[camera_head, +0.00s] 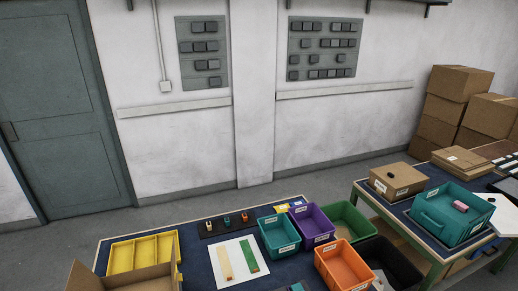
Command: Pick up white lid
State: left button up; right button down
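I cannot pick out a white lid for certain. A flat white panel (237,273) lies on the near table, with a tan strip (224,262) and a green strip (249,256) on it. Another flat white piece (505,217) is at the right edge, beside the teal bin on the right table. I cannot tell whether either is the lid. Neither of my grippers shows in this view.
The near table (196,267) holds a yellow tray (141,236), an open cardboard box, and teal (279,237), purple (314,225), green, orange (343,264) and black bins. The right table holds a cardboard box (398,179) and a teal bin (452,214). Cartons (460,82) are stacked behind.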

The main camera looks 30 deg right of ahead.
aim_at(504, 221)
jog(key=z, duration=2.65)
jog(key=i+l+z, duration=0.25)
jog(key=i, duration=0.2)
jog(key=i+z, duration=0.3)
jog(key=i, duration=1.75)
jog(key=j, duration=0.1)
